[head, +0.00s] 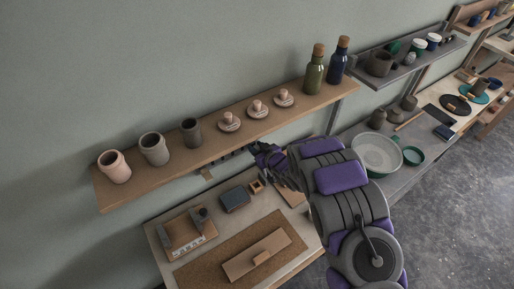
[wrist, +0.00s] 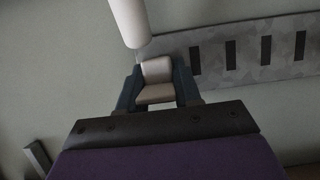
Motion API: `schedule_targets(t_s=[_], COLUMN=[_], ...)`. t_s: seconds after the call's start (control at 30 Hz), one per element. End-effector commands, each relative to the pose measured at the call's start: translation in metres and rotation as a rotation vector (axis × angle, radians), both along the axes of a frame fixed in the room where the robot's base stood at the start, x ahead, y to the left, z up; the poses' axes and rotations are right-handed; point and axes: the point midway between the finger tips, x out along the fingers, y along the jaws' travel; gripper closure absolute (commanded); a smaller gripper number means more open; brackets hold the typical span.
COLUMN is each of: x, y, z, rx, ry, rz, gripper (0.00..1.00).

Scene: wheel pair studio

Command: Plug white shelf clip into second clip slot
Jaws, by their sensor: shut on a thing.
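In the wrist view my gripper (wrist: 158,92) is shut on a pale block-like piece, the white shelf clip (wrist: 157,72), which sits between the two dark fingers. A grey speckled rail (wrist: 248,62) with several dark upright clip slots (wrist: 230,54) runs across the wall to the right. The clip is at the rail's left end, left of the slots. I cannot tell whether it touches the rail. In the head view my gripper (head: 264,156) is below the wooden shelf's front edge, and the clip cannot be made out there.
A white rounded cylinder (wrist: 130,22) hangs close above the clip in the wrist view. Below is a workbench (head: 308,262) with a cork mat (head: 206,276) and a dark box (head: 235,199).

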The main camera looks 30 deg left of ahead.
Motion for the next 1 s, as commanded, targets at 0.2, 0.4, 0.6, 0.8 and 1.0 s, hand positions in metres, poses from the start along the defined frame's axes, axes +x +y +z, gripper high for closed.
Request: schedule_targets(t_s=[0.2,0.4,0.6,0.8,1.0], x=[0.0001,0.0003,0.0014,0.0043,0.0041], y=[-0.0002,-0.0003,0.0018,0.0074,0.0068], z=[-0.0002,0.0006,0.0006,0.0013,0.0005], rx=[0.000,0.000,0.001,0.002,0.002], ry=[0.000,0.000,0.000,-0.002,-0.001], rz=[0.000,0.000,0.000,0.000,0.000], gripper=[1.00,1.00,1.00,1.00,1.00])
